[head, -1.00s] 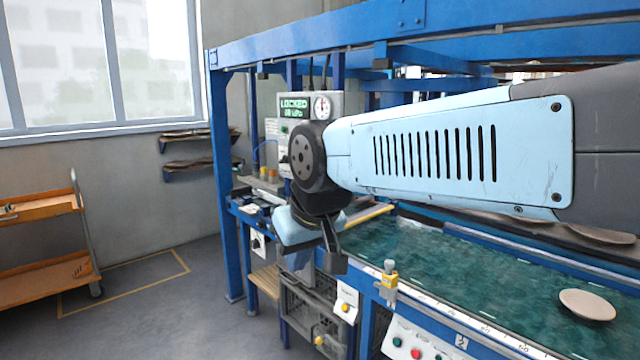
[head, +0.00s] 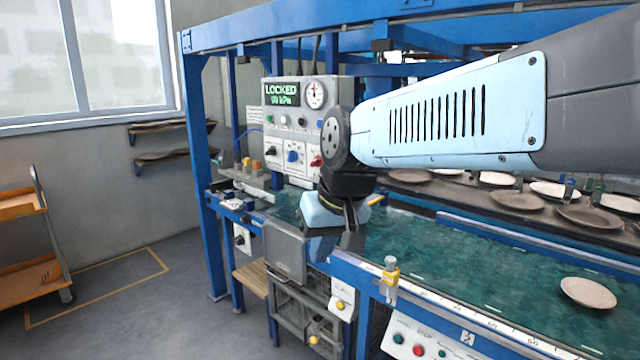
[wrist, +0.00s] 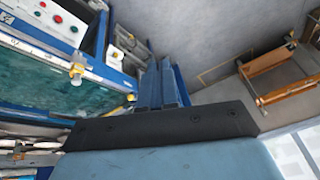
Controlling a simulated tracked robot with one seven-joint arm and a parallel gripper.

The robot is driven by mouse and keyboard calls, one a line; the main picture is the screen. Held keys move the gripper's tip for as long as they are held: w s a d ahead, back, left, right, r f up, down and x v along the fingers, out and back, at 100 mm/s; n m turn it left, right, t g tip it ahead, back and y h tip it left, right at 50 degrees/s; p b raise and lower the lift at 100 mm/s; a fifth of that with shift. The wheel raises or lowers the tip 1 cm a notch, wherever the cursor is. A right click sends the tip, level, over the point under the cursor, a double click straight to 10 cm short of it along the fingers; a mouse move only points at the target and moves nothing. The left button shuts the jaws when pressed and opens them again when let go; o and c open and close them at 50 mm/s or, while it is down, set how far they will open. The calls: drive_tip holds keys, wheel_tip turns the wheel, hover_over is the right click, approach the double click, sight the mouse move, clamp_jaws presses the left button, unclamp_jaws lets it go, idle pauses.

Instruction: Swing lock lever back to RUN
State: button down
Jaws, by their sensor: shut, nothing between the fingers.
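The grey control panel (head: 295,125) shows a green LOCKED display (head: 282,95), with a smaller pressure reading below and a round gauge beside it. Black, blue and red handles sit in a row under it. A yellow bar end (head: 376,201) shows just right of my wrist. I cannot tell which part is the lock lever; no RUN mark is readable. My gripper (head: 350,243) is shut and empty, pointing down over the belt's left end, below and in front of the panel. In the wrist view, its dark mount (wrist: 165,125) hides much of the lower picture.
The green belt (head: 470,265) carries a plate (head: 588,293). A yellow clamp (head: 390,278) stands on the front rail. More plates (head: 517,200) lie behind. A blue post (head: 207,200) bounds the left. An orange cart (head: 30,250) stands on open floor.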

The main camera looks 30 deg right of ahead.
drive_tip(key=w+a+f+m+g+y, duration=0.2)
drive_tip(key=w+f+m+y, duration=0.3)
drive_tip(key=w+m+y, duration=0.5)
drive_tip(key=w+d+m+t+y, duration=0.3)
drive_tip(key=w+d+m+t, duration=0.3)
drive_tip(key=w+d+m, duration=0.15)
drive_tip(key=w+d+f+m+t+h, duration=0.1)
drive_tip(key=d+m+t+h, duration=0.2)
drive_tip(key=d+m+t, duration=0.3)
drive_tip(key=w+d+f+m+t+h, duration=0.2)
drive_tip(key=d+m+t, duration=0.4)
drive_tip(key=d, duration=0.9)
drive_tip(key=shift+m+h, duration=0.75)
drive_tip(key=shift+h, duration=0.15)
